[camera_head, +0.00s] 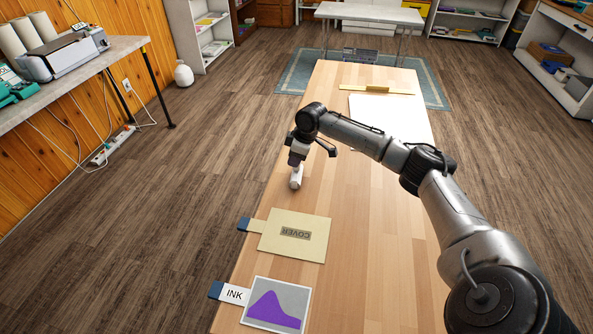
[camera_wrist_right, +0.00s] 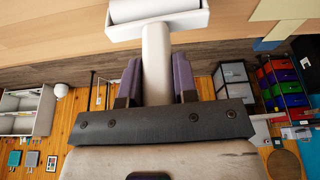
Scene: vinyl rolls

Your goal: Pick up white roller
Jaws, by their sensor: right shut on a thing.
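The white roller (camera_head: 296,177) is at the left edge of the wooden table (camera_head: 370,240). In the head view my right gripper (camera_head: 297,160) is directly above it, pointing down. In the right wrist view the roller's white handle (camera_wrist_right: 156,62) runs between the two purple-grey fingers of my right gripper (camera_wrist_right: 156,82), which is shut on it. The roller's wide white head (camera_wrist_right: 157,20) lies beyond the fingertips. I cannot tell whether the roller touches the table. My left gripper is not in view.
A beige COVER sheet (camera_head: 295,252) and an INK card (camera_head: 233,294) with a purple-shape picture (camera_head: 275,306) lie nearer on the table. A white sheet (camera_head: 390,118) and a yellow bar (camera_head: 377,90) lie at the far end. The table's middle is clear.

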